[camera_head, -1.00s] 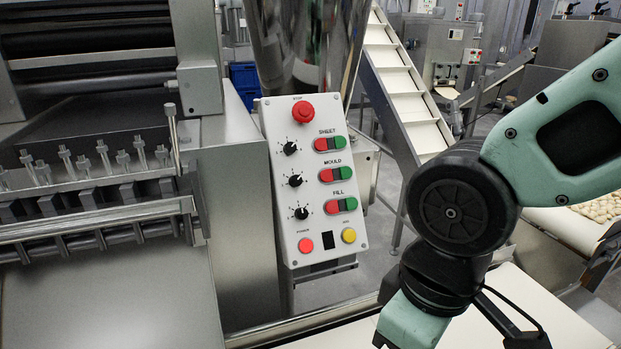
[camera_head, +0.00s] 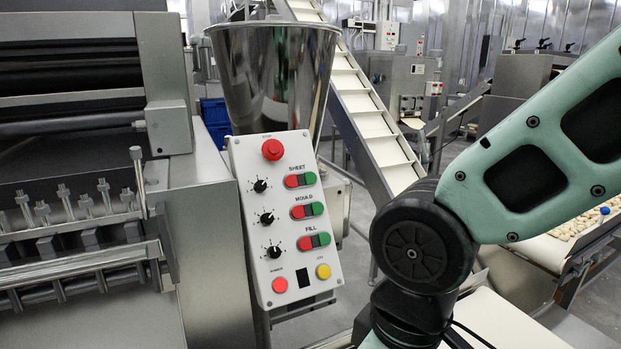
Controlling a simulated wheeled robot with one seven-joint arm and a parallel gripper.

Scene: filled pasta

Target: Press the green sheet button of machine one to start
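The white control panel (camera_head: 285,225) stands tilted at the middle of the head view, on the machine's right side. Its top row, labelled SHEET, has a red half on the left and the green sheet button (camera_head: 310,178) on the right. MOULD and FILL rows with the same red and green pairs sit below it. A red stop button (camera_head: 272,149) is at the panel's top. My arm is to the right of the panel, apart from it, and bends down out of the bottom edge. My gripper is out of the picture.
A steel hopper (camera_head: 272,75) stands behind the panel. The machine's rollers and steel body (camera_head: 205,240) fill the left. A white ladder-like conveyor (camera_head: 372,115) slopes behind, and a belt with pasta (camera_head: 545,250) lies at the right. Open space lies between panel and arm.

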